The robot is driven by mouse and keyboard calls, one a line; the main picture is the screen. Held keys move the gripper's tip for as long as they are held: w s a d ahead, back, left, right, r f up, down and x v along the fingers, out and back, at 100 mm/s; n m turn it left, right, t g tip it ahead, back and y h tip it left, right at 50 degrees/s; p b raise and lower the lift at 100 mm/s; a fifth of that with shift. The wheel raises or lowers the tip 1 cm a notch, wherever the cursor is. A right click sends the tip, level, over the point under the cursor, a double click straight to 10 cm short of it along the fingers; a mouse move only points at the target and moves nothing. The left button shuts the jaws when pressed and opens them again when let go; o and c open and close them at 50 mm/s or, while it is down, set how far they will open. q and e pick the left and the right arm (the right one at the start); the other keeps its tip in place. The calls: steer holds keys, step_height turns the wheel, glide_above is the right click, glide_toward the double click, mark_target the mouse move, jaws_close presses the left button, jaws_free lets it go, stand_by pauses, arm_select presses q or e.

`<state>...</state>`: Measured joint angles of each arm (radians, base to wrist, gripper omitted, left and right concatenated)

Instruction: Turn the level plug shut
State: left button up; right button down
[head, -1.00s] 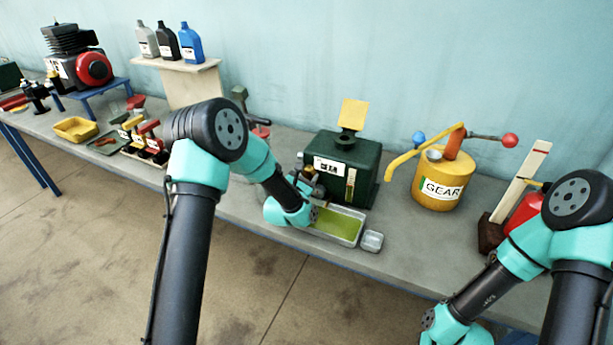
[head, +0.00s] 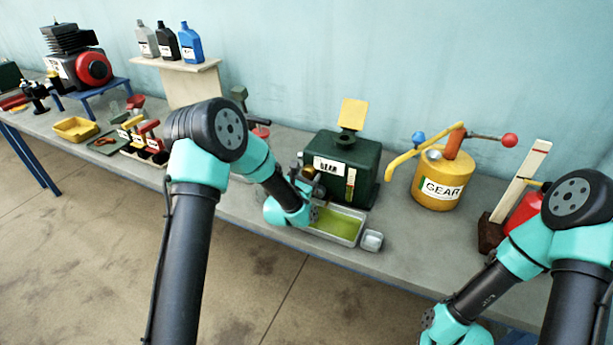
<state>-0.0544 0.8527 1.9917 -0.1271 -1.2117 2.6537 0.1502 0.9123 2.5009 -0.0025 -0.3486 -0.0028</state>
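A dark green gearbox (head: 345,161) with a white label and a raised yellow flap (head: 353,114) stands on the bench, right of the middle. My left gripper (head: 309,184) is at the front left of the gearbox, close to its face. Its fingers are small and partly hidden by my own wrist, so I cannot tell whether they are open or shut. The level plug cannot be made out behind the gripper. A tray (head: 360,229) holding yellow-green liquid lies in front of the gearbox. My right gripper is out of view below the bottom edge.
A small clear dish (head: 371,241) sits right of the tray. A yellow GEAR can (head: 437,184) with a pump handle stands to the right. Bottles (head: 190,43) stand on a shelf behind. Bare bench (head: 400,235) lies near the front edge.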

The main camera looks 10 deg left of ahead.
arm_select(q)
steer(key=shift+o, duration=0.5)
steer(key=s+a, duration=0.3)
steer(key=s, duration=1.4)
steer(key=shift+a, duration=0.1)
